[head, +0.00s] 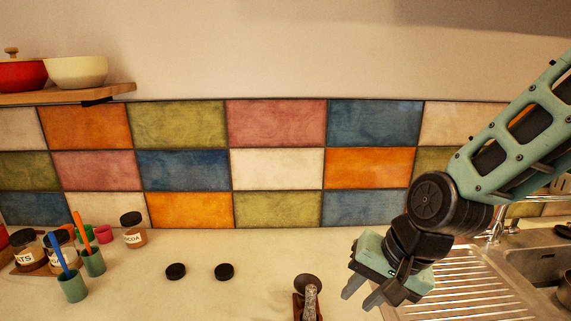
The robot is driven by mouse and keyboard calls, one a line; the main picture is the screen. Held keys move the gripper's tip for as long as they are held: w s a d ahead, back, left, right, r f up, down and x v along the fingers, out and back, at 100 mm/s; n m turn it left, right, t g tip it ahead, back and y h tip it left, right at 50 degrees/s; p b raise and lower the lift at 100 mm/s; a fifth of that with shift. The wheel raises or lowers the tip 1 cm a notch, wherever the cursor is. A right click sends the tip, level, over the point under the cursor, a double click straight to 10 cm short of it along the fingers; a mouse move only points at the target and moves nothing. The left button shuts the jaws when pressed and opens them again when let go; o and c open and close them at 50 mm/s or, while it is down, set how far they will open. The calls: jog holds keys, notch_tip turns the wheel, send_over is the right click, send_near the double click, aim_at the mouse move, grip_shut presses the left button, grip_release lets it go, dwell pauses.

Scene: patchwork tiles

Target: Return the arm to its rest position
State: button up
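My arm (520,140) reaches in from the upper right of the head view, a pale green linkage with a dark round wrist joint. My gripper (358,298) hangs at its end, pointing down and to the left, above the counter beside the sink's drainboard. Its two grey fingers show a gap between them, and nothing is seen in the gap. The fingers look open, apart from the objects on the counter.
A dark-handled item (308,290) stands at the front edge, left of my gripper. Two black lids (176,271) and a cocoa jar (134,230) are further left, near cups with brushes (72,285). The metal sink (545,262) is right. A shelf (65,94) holds pots.

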jog(key=s+r+n+g+h+b, duration=0.1)
jog(key=s+n+g+h, duration=0.1)
jog(key=s+n, duration=0.9)
jog(key=s+h, duration=0.1)
jog(key=s, duration=0.2)
jog(key=shift+s+d+r+n+h, duration=0.15)
jog(key=shift+d+r+n+h, duration=0.15)
jog(key=shift+n, duration=0.1)
